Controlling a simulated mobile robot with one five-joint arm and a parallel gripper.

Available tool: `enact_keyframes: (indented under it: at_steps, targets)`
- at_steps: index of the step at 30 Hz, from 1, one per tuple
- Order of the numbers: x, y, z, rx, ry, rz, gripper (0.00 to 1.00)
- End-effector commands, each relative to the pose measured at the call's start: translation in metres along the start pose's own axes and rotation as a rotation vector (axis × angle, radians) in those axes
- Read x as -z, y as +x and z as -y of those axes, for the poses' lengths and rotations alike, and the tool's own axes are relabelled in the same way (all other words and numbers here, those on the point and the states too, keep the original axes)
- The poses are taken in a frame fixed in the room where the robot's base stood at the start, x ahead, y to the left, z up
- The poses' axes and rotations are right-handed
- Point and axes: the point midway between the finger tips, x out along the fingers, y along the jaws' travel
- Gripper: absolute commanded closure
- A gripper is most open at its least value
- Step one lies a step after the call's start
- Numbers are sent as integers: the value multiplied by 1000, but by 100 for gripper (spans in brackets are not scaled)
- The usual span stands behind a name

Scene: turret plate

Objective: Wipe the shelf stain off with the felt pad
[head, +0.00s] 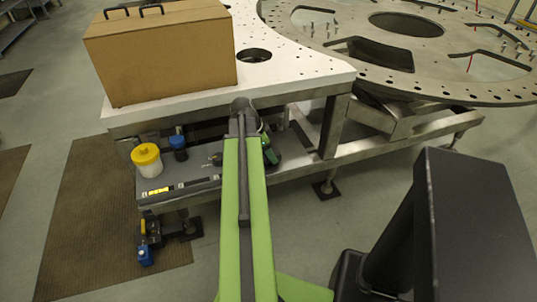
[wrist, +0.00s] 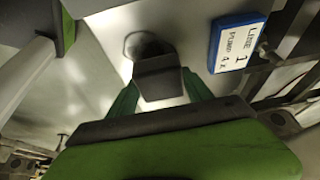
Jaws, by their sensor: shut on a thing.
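My gripper (wrist: 160,84) has green fingers on both sides of a dark grey block, which looks like the felt pad (wrist: 161,76), and is shut on it. Just beyond the pad in the wrist view is a dark roundish patch (wrist: 146,43) on a pale grey surface. The pad partly covers it; I cannot tell if it is the stain or an opening, nor whether the pad touches the surface. In the head view my green arm reaches to the lower shelf (head: 205,185) under the white plate and hides much of that spot.
A yellow-lidded jar (head: 147,160) and a blue-lidded jar (head: 179,147) stand on the shelf's left part. A cardboard box (head: 160,52) sits on the white plate (head: 300,72) above. A blue-framed sign (wrist: 238,42) is right of the pad. Metal frame bars (head: 335,125) stand at right.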

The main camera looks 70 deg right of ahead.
Motion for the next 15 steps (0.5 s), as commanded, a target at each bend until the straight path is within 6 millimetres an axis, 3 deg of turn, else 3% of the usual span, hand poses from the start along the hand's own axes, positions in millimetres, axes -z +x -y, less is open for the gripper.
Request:
enact_keyframes:
  at_steps: [15]
  targets:
    - [-4,11,0,0,1,0,74]
